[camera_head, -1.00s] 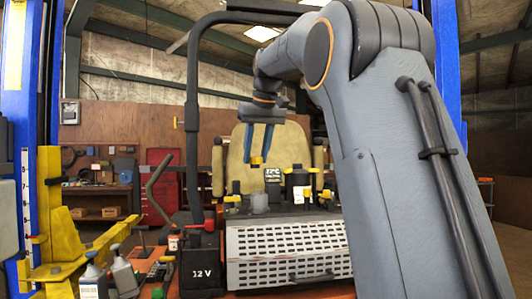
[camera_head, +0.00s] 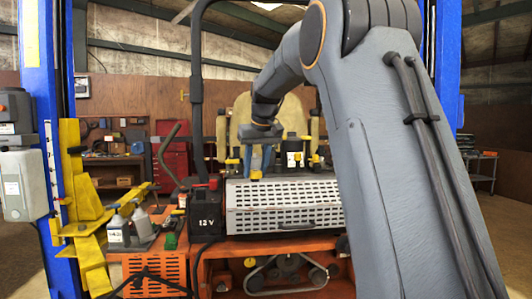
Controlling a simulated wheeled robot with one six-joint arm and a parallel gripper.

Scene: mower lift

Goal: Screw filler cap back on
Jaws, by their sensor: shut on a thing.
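My gripper (camera_head: 257,165) points down behind the white slotted engine cover (camera_head: 283,204). Its blue fingers are shut on the small yellow filler cap (camera_head: 256,175), which shows at the fingertips. The cap is low, close to the cover's top edge in the picture. The filler neck is not clearly visible, so I cannot tell whether the cap touches it or is threaded on.
A black canister (camera_head: 294,152) with yellow parts stands right of my gripper. The black 12 V battery (camera_head: 205,212) is at left. Grey bottles (camera_head: 118,229) stand farther left. A blue lift post (camera_head: 43,120) and yellow lift arm (camera_head: 88,215) flank the left side.

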